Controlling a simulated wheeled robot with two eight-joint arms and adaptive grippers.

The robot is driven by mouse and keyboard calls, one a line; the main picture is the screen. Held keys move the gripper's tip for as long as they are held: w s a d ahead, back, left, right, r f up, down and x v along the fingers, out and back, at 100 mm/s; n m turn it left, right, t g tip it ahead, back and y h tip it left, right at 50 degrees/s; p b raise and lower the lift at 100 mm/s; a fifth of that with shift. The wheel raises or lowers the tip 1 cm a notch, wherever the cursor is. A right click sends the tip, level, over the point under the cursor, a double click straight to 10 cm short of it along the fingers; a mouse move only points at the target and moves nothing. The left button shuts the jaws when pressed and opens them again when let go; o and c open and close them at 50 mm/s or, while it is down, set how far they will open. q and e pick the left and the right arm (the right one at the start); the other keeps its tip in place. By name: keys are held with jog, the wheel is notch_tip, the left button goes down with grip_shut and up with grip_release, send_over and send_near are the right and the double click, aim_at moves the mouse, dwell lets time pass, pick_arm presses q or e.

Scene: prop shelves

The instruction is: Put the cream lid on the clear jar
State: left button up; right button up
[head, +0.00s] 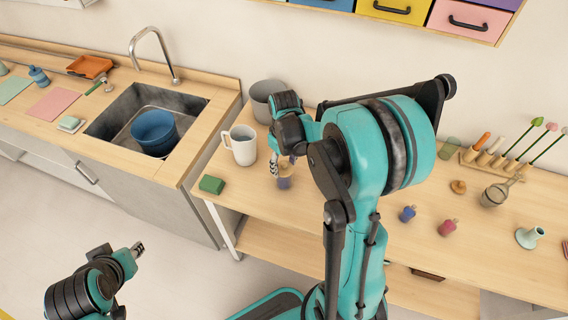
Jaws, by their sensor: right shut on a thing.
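The clear jar (285,182) stands on the wooden counter, small and see-through with a brownish tint. My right gripper (284,161) points down directly over it, its fingertips at the jar's top. It is shut on a small pale thing that looks like the cream lid, mostly hidden by the fingers. I cannot tell whether the lid touches the jar's rim. My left gripper (139,248) is low at the left, over the floor and away from the counter; its jaws are too small to read.
A white mug (240,146) and a green block (211,184) are left of the jar, with a grey pot (266,100) behind. A sink holding a blue bowl (155,131) lies further left.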

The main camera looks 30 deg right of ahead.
jog(key=o, duration=1)
notch_tip(320, 180, up, 12)
dwell(0.6)
jog(key=s+a+f+m+t+b, duration=0.2)
jog(key=s+a+f+t+b, duration=0.1)
jog(key=s+a+t, duration=0.4)
jog(key=s+a+f, duration=0.1)
jog(key=s+a, duration=0.2)
jog(key=s, duration=0.1)
jog(key=shift+a+b, duration=0.3)
jog(key=shift+b, duration=0.05)
